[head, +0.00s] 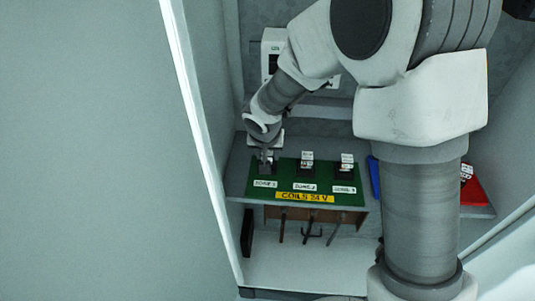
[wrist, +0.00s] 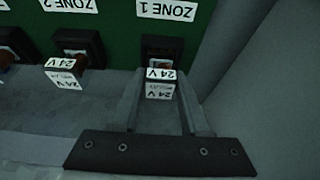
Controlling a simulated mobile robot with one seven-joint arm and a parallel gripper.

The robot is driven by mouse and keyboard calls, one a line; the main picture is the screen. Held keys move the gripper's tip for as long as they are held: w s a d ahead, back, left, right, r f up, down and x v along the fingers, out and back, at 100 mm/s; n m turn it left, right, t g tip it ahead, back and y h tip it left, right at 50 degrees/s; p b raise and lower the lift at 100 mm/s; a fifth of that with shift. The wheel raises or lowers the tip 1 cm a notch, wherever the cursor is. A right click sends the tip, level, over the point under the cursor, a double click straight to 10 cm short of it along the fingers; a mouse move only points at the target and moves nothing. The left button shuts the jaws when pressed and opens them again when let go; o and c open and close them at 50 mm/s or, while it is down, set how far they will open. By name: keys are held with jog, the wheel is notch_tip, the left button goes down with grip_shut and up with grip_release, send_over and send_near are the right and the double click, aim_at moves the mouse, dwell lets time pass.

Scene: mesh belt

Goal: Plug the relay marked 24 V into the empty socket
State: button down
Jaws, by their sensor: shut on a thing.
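My gripper (head: 266,158) is at the left end of the green board (head: 320,190), over the ZONE 1 socket. In the wrist view my gripper (wrist: 161,92) is shut on a white-labelled relay (wrist: 160,90) marked 24 V, one finger on each side. The relay is in line with the dark ZONE 1 socket (wrist: 163,46) and overlaps its near edge; I cannot tell how deep it sits. Another 24 V relay (wrist: 66,75) stands in the ZONE 2 socket (wrist: 80,45). The third socket (head: 346,172) also has a relay in it.
A yellow strip reading COILS 24 V (head: 304,197) runs along the board's front. A blue container (head: 374,178) and a red container (head: 477,192) with a white-labelled item stand to the right. A grey wall (wrist: 270,95) rises close beside my gripper in the wrist view.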

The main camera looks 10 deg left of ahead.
jog(key=shift+f, duration=0.2)
jog(key=shift+c, duration=2.1)
grip_release()
jog(key=shift+r, duration=0.15)
jog(key=shift+r, duration=0.25)
jog(key=v, duration=1.1)
jog(key=shift+s+r+p, duration=0.25)
jog(key=shift+p, duration=0.1)
